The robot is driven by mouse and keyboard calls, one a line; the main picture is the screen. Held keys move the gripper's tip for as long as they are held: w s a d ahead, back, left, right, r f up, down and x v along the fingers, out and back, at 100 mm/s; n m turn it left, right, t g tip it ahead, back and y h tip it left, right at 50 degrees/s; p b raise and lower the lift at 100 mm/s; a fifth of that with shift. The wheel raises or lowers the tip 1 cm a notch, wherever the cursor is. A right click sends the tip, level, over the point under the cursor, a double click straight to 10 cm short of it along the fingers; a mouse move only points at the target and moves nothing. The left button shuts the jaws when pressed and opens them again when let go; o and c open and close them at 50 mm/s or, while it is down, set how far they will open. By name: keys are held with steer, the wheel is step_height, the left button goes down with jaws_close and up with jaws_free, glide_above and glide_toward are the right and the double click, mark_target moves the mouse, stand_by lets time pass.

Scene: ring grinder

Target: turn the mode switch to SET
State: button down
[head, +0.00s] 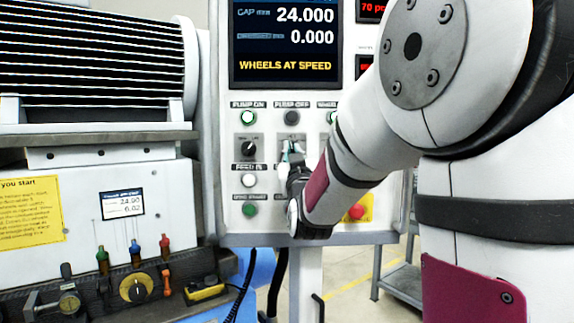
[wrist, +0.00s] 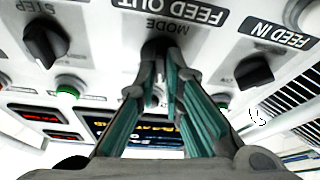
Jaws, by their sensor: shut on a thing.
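The mode switch (wrist: 155,48) is a dark knob under the upside-down MODE label in the wrist view. My gripper (wrist: 158,82) has its teal-padded fingers closed on the knob from both sides. The fingertips cover most of the knob, so which way it points cannot be read. In the head view my gripper (head: 293,160) reaches the middle of the control panel and hides most of the switch. The switch's position marks are too small or covered to read.
A second black knob (head: 249,147) sits left of my gripper; another (wrist: 45,43) is labelled STEP. Lit buttons surround them, including a green one (head: 249,117). A red stop button (head: 356,212) is below right. The screen (head: 285,42) reads WHEELS AT SPEED.

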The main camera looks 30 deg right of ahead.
steer(key=shift+r+m+g+h+b, duration=0.2)
steer(key=shift+m+g+h+b, duration=0.2)
steer(key=shift+m+h+b, duration=0.95)
steer(key=shift+m+y, duration=0.35)
steer(key=shift+y, duration=0.1)
steer(key=c, duration=1.7)
jaws_free()
steer(key=shift+f, duration=0.1)
steer(key=shift+s+a+f, duration=0.2)
steer(key=shift+s+a, duration=0.05)
steer(key=shift+s, duration=0.05)
steer(key=v, duration=1.1)
